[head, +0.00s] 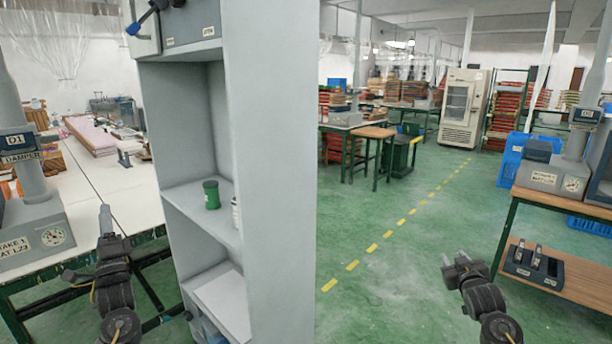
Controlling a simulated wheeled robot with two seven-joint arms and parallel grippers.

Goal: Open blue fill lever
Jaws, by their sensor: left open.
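A lever with a blue tip (133,28) and a dark arm sticks out from the front of a grey unit at the top left. The unit sits in the upper part of a tall grey cabinet (270,150), and its top is cut off by the frame. My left gripper (105,220) is open and empty, well below the lever and left of the cabinet. My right gripper (458,262) is low on the right, far from the lever. Its jaw gap is too small to judge.
The cabinet shelf holds a green can (211,194) and a white bottle (236,212), partly hidden. A table with a grey device marked D1 DAMPER (30,215) stands at the left. A bench (570,210) with a device stands at the right. Green floor (400,280) is clear between.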

